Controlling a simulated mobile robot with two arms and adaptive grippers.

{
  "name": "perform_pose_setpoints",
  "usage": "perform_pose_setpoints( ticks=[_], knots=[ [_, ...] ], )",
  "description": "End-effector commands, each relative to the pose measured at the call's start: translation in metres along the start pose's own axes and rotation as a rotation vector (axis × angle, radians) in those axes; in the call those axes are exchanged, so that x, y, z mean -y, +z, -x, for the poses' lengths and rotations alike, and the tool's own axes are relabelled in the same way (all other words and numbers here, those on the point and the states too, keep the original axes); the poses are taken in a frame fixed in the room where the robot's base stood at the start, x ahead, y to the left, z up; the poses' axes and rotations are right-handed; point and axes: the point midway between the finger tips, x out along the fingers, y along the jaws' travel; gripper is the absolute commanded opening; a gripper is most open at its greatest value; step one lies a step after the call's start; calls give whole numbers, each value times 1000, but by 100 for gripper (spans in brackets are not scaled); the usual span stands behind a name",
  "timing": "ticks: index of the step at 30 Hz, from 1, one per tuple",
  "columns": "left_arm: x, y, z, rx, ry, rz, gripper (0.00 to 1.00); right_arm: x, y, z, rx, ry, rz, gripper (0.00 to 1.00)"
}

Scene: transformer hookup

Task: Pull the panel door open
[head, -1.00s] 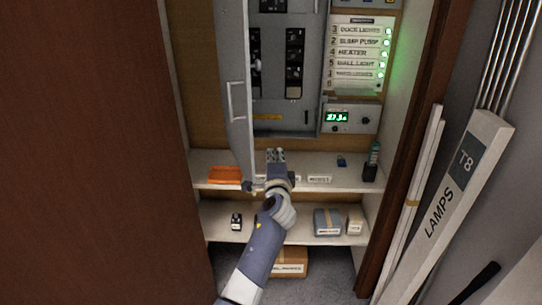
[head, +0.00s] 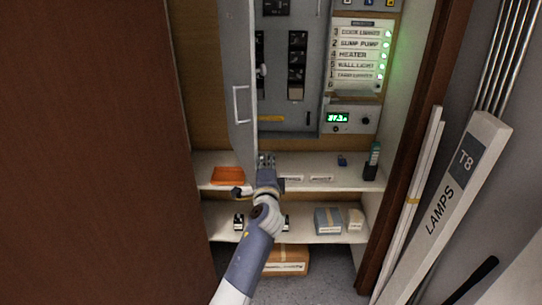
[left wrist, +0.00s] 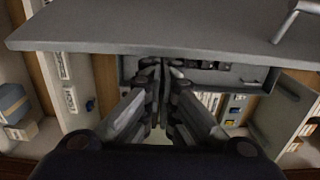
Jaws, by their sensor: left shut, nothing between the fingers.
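The grey panel door (head: 237,60) stands swung out on the left side of the grey electrical panel (head: 308,118), whose breakers show. Its bar handle (head: 241,103) is on the face turned left. My left gripper (head: 266,160) is shut and empty, just below and right of the door's lower edge. In the left wrist view the door (left wrist: 150,32) spans the top as a grey slab, with part of its handle (left wrist: 290,20) at the upper right. The closed fingers (left wrist: 160,64) point at it; I cannot tell whether they touch. My right gripper is not in view.
Shelves below the panel (head: 330,180) hold an orange tray (head: 228,176), a dark green-topped device (head: 372,160) and small boxes (head: 328,221). A brown door (head: 90,150) fills the left. A lamps carton (head: 455,185) leans at the right.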

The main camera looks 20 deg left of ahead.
Motion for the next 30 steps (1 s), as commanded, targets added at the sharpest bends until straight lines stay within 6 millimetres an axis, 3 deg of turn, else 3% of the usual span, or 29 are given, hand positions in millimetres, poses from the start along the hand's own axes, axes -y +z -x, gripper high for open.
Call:
perform_pose_setpoints(
  ticks=[1,7,12,15,30],
  knots=[
    [7,10,3,-9,3,-5,0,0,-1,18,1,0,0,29],
    [8,46,17,-54,2,-6,0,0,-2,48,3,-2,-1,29],
    [4,85,27,-55,1,-5,0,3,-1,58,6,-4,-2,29],
    [4,97,30,-57,0,-3,0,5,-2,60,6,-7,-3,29],
    [2,101,30,-57,-1,0,0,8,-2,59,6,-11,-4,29]
  ],
)
